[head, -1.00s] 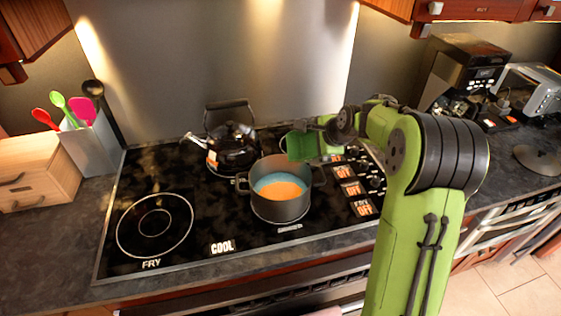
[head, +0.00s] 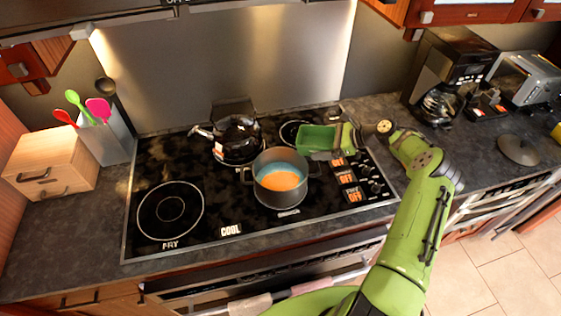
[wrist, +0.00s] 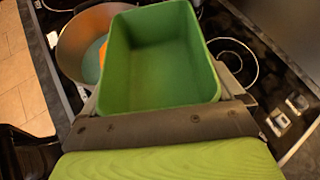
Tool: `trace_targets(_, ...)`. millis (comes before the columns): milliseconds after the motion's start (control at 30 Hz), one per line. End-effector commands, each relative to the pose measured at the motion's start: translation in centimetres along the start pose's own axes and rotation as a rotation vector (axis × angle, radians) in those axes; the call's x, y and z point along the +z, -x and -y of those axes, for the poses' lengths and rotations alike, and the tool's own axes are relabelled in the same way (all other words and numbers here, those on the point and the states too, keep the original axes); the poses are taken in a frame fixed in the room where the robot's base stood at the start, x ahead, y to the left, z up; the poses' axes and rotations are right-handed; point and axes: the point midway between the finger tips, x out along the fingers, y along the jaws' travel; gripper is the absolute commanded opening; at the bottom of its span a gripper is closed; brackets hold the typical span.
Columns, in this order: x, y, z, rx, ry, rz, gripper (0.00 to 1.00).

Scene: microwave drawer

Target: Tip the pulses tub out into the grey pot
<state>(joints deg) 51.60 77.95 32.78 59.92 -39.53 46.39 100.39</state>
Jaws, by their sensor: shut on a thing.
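In the wrist view the tub (wrist: 155,60) fills the middle and looks empty inside. My gripper is shut on the tub's near side. The pot (wrist: 72,50) shows partly behind the tub there, and the tub hides much of it.
A black kettle (head: 235,138) stands on the burner behind the pot. A utensil holder (head: 108,138) and a wooden box (head: 50,165) stand at left. A coffee maker (head: 440,85), a toaster (head: 527,78) and a dark lid (head: 519,150) are at right. The front-left burner is bare.

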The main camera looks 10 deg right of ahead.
Motion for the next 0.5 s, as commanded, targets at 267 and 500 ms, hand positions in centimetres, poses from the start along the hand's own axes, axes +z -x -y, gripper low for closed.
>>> trace_targets(267, -1.6, -0.4, 0.1, 0.031, -0.076, 0.077, 0.56)
trace_targets(500, 0.1, 0.7, 0.5, 0.032, -0.075, 0.075, 0.56)
